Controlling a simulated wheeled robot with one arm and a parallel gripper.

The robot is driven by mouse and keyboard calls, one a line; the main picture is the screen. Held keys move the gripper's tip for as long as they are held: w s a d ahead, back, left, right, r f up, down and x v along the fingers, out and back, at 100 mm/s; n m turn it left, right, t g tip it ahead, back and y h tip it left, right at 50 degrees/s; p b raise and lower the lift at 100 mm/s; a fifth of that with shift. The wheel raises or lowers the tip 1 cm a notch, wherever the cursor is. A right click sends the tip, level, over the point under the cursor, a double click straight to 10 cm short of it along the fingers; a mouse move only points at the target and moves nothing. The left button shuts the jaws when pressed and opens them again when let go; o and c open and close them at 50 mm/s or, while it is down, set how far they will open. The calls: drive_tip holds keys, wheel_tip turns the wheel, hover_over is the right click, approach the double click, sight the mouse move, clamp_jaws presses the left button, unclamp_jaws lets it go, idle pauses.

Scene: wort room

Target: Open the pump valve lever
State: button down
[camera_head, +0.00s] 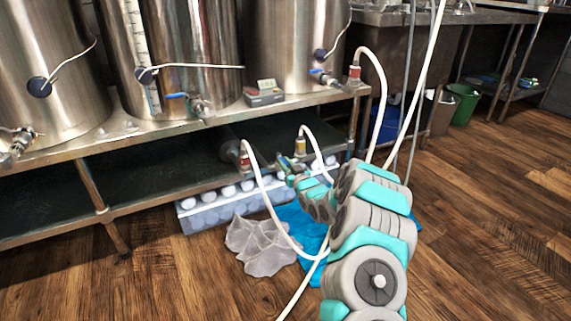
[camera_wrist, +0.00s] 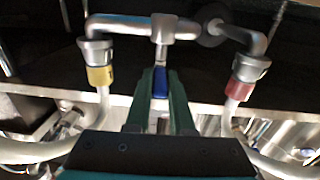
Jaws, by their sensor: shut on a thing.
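The pump valve lever (camera_wrist: 160,82) has a blue grip and hangs from a metal pipe tee (camera_wrist: 163,30) in the wrist view. My gripper (camera_wrist: 160,90) is shut on this blue grip, one finger on each side. In the head view my gripper (camera_head: 284,162) reaches to the pump piping under the steel bench; the lever is too small and covered to make out clearly there. A yellow-banded hose fitting (camera_wrist: 99,75) is on one side of the lever and a red-banded fitting (camera_wrist: 241,88) on the other. The dark pump body (camera_head: 229,148) is partly hidden.
Large steel kettles (camera_head: 180,50) stand on the bench (camera_head: 75,148). White hoses (camera_head: 262,190) loop close to my arm. A grey cloth (camera_head: 265,245), a blue sheet (camera_head: 305,228) and an egg-carton-like pack (camera_head: 215,209) lie below. Open wooden floor (camera_head: 480,230) is at right.

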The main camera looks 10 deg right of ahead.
drive_tip(key=shift+w+a+m+g+h+p, duration=0.2)
drive_tip(key=shift+a+m+g+h+p, duration=0.6)
drive_tip(key=shift+m+h, duration=1.6)
drive_tip(key=shift+w+a+m+g+h+p, duration=0.4)
drive_tip(key=shift+a+m+h+p, duration=0.85)
drive_tip(key=shift+h, duration=2)
drive_tip(key=shift+w+a+m+g+h+p, duration=0.1)
drive_tip(key=shift+a+m+g+h+p, duration=0.65)
drive_tip(key=shift+m+h, duration=1.75)
drive_tip(key=shift+a+n+h, duration=0.1)
drive_tip(key=shift+n+h, duration=0.25)
drive_tip(key=c, duration=0.8)
unclamp_jaws()
drive_tip(key=shift+s, duration=0.1)
drive_tip(key=shift+v, duration=3.85)
